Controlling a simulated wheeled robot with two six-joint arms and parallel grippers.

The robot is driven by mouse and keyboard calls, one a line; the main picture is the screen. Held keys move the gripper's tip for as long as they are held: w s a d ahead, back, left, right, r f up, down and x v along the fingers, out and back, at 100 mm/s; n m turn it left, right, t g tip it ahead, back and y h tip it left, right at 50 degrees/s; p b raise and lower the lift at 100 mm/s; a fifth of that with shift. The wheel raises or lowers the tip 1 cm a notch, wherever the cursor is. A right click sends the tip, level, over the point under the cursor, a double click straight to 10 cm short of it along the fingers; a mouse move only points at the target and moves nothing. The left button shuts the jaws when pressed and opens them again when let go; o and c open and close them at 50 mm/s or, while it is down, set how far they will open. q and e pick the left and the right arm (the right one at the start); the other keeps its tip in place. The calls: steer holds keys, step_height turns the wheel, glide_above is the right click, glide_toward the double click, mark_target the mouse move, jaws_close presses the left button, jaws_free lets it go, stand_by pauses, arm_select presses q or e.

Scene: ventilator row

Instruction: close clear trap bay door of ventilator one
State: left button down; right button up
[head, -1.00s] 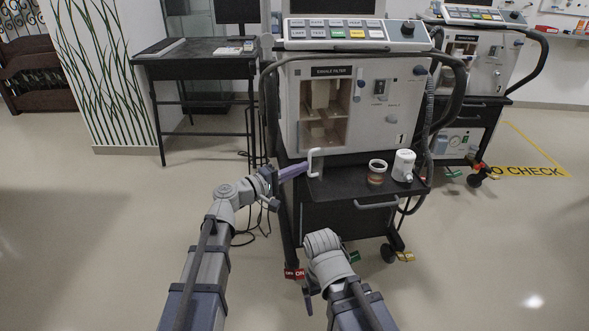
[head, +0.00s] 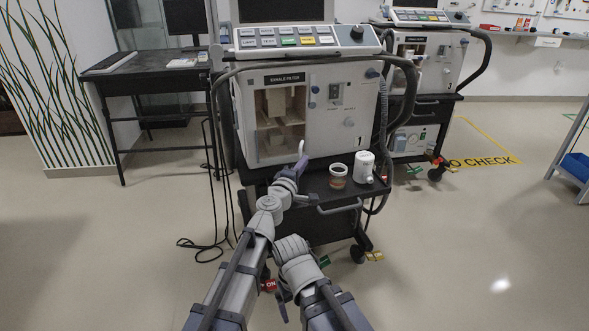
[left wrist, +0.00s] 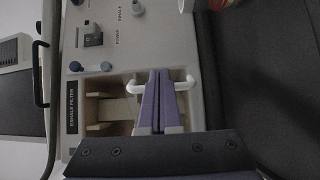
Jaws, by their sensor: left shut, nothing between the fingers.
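Ventilator one (head: 350,84) stands ahead, with an open-looking bay labelled EXHALE FILTER (head: 278,118) on its front left. The door pane is clear and its edges are hard to make out. Its white handle (head: 302,147) shows at the bay's lower right; in the left wrist view the handle (left wrist: 185,85) runs crosswise behind my fingers. My left gripper (head: 298,168) is shut and empty, its purple fingertips (left wrist: 160,73) at the handle; I cannot tell whether they touch. My right gripper (head: 283,305) hangs low in front of the cart; its jaws are unclear.
A jar (head: 338,177) and a white canister (head: 364,166) stand on the cart's black shelf (head: 320,187), right of my left gripper. A second ventilator (head: 430,62) stands behind at right. A black desk (head: 150,80) and hanging cables are at left.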

arm_select(q)
steer(key=x, duration=0.7)
steer(key=shift+w, duration=0.25)
steer(key=shift+a, duration=0.1)
stand_by(1.1)
